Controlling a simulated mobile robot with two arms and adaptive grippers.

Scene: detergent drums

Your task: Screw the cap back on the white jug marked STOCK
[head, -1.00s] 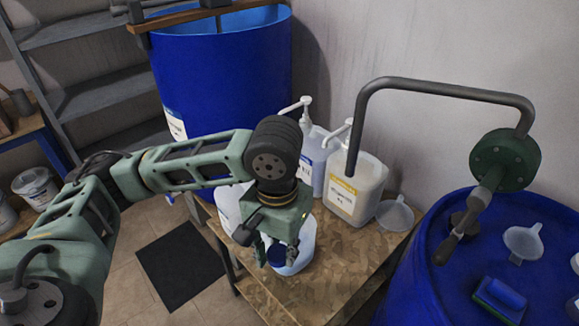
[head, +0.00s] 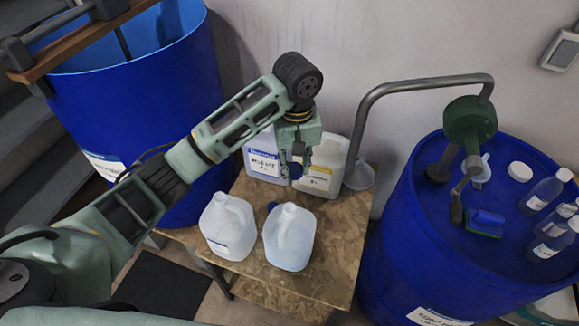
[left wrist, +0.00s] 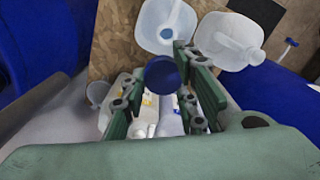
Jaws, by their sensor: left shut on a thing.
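Two white jugs stand on the wooden table in the head view: a left jug (head: 228,228) with a small label and a right jug (head: 289,240). I cannot read STOCK on either. In the left wrist view they show at the top, the right jug (left wrist: 152,15) and the left jug (left wrist: 230,42). My left gripper (head: 297,168) is shut on a blue cap (head: 296,171), held in the air behind the jugs, apart from both. The cap also shows between the fingers in the left wrist view (left wrist: 161,74). My right gripper is out of view.
Two larger containers stand behind, with a blue label (head: 262,165) and a yellow label (head: 322,172). A small blue thing (head: 272,206) shows beside the right jug's top. A blue drum (head: 400,240) with bottles and a bent pipe (head: 400,86) is at right.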

